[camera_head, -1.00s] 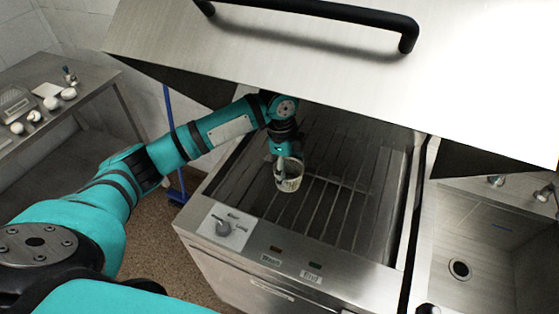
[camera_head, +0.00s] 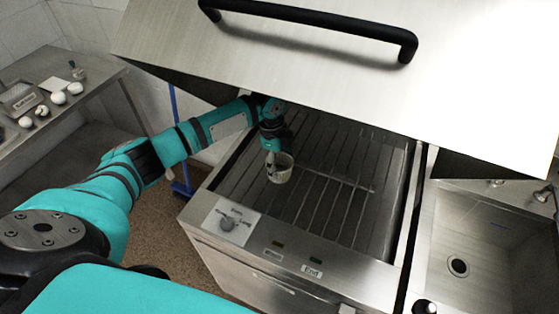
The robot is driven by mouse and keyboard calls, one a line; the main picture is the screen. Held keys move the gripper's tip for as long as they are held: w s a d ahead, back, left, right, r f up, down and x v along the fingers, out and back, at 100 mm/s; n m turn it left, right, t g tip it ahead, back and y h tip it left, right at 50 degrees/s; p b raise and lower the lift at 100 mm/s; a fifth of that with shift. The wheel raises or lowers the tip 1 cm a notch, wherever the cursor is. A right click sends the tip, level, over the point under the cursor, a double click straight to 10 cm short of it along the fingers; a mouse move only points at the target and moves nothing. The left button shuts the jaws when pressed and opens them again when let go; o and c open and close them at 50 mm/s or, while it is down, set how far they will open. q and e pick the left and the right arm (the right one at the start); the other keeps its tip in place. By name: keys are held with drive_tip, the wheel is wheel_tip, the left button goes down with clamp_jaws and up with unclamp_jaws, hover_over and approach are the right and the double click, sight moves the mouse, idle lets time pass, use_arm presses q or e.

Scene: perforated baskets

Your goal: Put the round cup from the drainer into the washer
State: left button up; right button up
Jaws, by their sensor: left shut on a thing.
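The round cup (camera_head: 281,170) is small and pale, and it stands about upright over the left part of the washer's slatted rack. My left gripper (camera_head: 271,152) reaches in from the left and is shut on the cup's rim. I cannot tell whether the cup's base touches the rack. The washer (camera_head: 257,238) is a steel box with its hood (camera_head: 290,55) raised and a dial on the front left. My right gripper is not in view.
The raised hood with its black handle (camera_head: 318,27) overhangs the back. A sink (camera_head: 465,235) lies to the right. A steel table (camera_head: 60,100) at the far left holds several white cups or bowls and a grey tray. The rack right of the cup is clear.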

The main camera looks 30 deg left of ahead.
use_arm(q)
drive_tip(key=o, duration=0.6)
drive_tip(key=shift+f, duration=0.1)
drive_tip(key=shift+c, duration=0.2)
drive_tip(key=o, duration=0.4)
drive_tip(key=shift+c, duration=0.2)
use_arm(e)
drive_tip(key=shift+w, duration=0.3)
use_arm(q)
wheel_tip(320, 180, up, 12)
drive_tip(key=a+b, duration=0.1)
drive_tip(key=shift+s+a, duration=0.2)
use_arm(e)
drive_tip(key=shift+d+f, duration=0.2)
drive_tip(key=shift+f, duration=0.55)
